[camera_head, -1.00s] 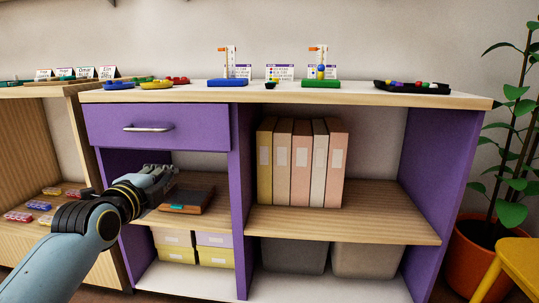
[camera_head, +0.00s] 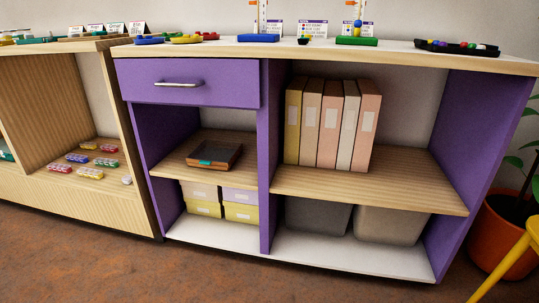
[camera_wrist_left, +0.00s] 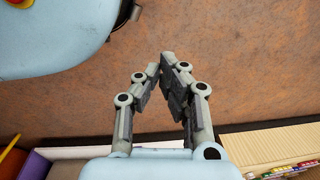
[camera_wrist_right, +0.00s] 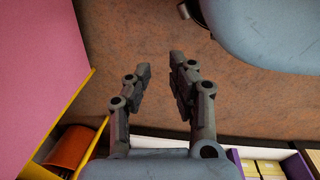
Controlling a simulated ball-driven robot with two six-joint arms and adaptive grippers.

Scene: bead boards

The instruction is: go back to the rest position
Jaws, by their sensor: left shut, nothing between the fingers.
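My left gripper (camera_wrist_left: 161,70) shows in the left wrist view over the brown floor. Its fingers are shut with nothing between them. My right gripper (camera_wrist_right: 160,67) shows in the right wrist view, also over floor. Its fingers stand apart, with a gap and nothing between them. Neither gripper shows in the head view. Both are clear of the furniture, and no object touches them.
A purple cabinet (camera_head: 265,180) holds a drawer (camera_head: 188,82), a dark tray (camera_head: 229,155), files (camera_head: 330,120) and boxes. Bead boards and a black tray (camera_head: 457,48) stand on top. A wooden shelf (camera_head: 100,215) is left; a yellow stool (camera_head: 505,260) and potted plant are right. Front floor is clear.

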